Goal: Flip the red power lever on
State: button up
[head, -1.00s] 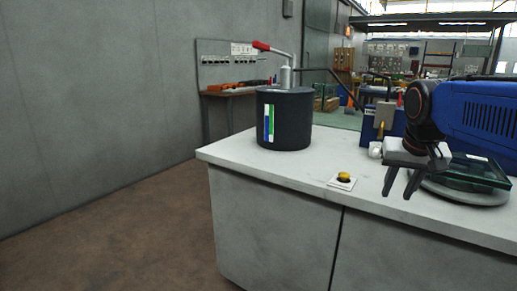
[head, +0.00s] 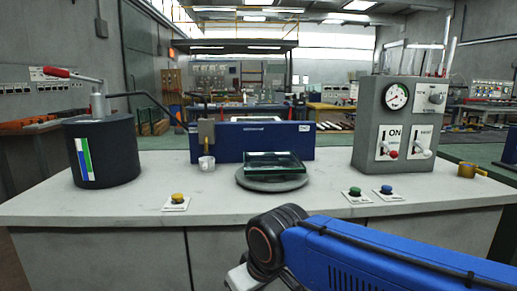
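In the head view a grey control box (head: 372,110) stands on the right of the bench. Its front has a panel marked "ON" with a small lever ending in a red knob (head: 392,154), which sits low on the panel. Beside it is a similar lever with a white knob (head: 426,153). My gripper (head: 240,277) is at the bottom edge, in front of the bench and well left of the box. Its fingers are cut off by the frame, so its opening is hidden.
A black drum (head: 108,158) with a red-handled arm stands at the left. A glass block lies on a round plate (head: 272,182) mid-bench. Yellow (head: 177,198), green (head: 354,191) and blue (head: 386,189) buttons line the front. A brass object (head: 468,170) lies at the right.

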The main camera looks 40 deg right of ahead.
aim_at(393, 154)
jog(key=z, duration=1.9)
